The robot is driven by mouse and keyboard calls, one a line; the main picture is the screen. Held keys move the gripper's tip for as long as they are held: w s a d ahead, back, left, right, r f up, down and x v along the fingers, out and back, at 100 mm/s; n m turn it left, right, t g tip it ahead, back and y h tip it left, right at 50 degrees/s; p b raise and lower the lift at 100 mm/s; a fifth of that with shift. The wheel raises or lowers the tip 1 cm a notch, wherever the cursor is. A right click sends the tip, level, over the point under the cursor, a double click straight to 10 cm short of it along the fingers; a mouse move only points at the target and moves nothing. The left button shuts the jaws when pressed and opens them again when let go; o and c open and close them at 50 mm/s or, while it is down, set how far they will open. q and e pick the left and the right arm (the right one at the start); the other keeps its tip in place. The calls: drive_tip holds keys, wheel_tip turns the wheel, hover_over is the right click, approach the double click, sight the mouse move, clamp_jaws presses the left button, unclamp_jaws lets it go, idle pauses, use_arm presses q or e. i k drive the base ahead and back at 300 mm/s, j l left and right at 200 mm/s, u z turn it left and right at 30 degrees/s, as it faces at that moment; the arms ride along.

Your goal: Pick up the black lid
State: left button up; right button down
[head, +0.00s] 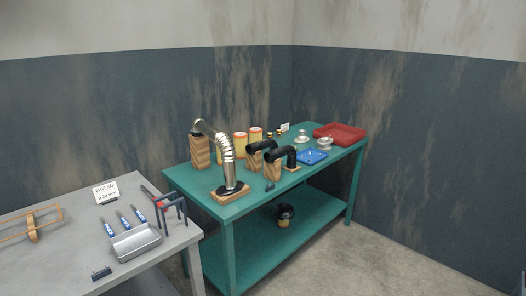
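A dark round item (286,211) stands on the lower shelf of the green table. Its top is black and a yellowish part shows below. It may carry the black lid, but it is too small to tell. No other thing in view is clearly a black lid. Neither of my grippers is in view.
The green table (190,187) holds a silver bent pipe (225,148), black elbow hoses (283,152), orange-yellow cylinders (240,145), a blue tray (313,157) and a red tray (340,133). A grey table (60,255) with blue-handled tools stands at left.

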sight(284, 210)
drive_tip(key=i+j+z, duration=0.1)
drive_tip(key=i, duration=1.2)
